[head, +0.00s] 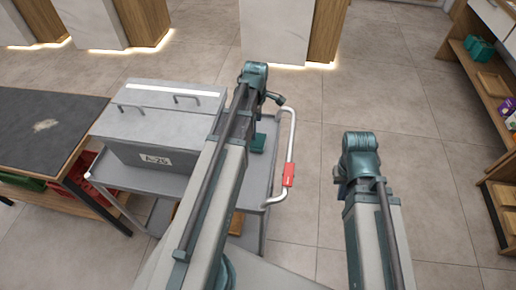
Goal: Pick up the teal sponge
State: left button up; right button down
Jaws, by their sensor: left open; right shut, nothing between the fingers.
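A teal block that looks like the sponge (258,143) lies on the grey cart's top (258,178), right of the metal case. My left arm reaches over the cart. My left gripper (260,112) hangs above and just beyond the sponge in the picture, open and empty; its fingers are mostly hidden by the wrist and arm, and I cannot tell the height gap. My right gripper (341,187) is over the floor right of the cart, shut and empty, mostly hidden behind its wrist.
The metal case (160,130) labelled A-25 fills the cart's left side. The cart's handle (291,140) with a red grip stands right of the sponge. A dark-topped table (45,125) is at left. A wooden shelf (486,85) with teal items is at right. Floor between is clear.

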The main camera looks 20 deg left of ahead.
aim_at(257, 140)
pick_arm(q)
jog(key=shift+f+b, duration=0.75)
jog(key=shift+f, duration=0.55)
pick_arm(e)
jog(key=shift+f, duration=1.3)
pick_arm(q)
notch_tip(257, 140, down, 5)
jog(key=b, duration=0.5)
jog(key=shift+d+f, duration=0.1)
jog(key=shift+f, duration=0.1)
jog(key=shift+r, duration=0.1)
pick_arm(e)
notch_tip(257, 140, down, 5)
jog(key=shift+f, duration=0.1)
pick_arm(q)
jog(key=c, duration=0.9)
jog(key=shift+c, duration=0.2)
jog(key=shift+r, duration=0.1)
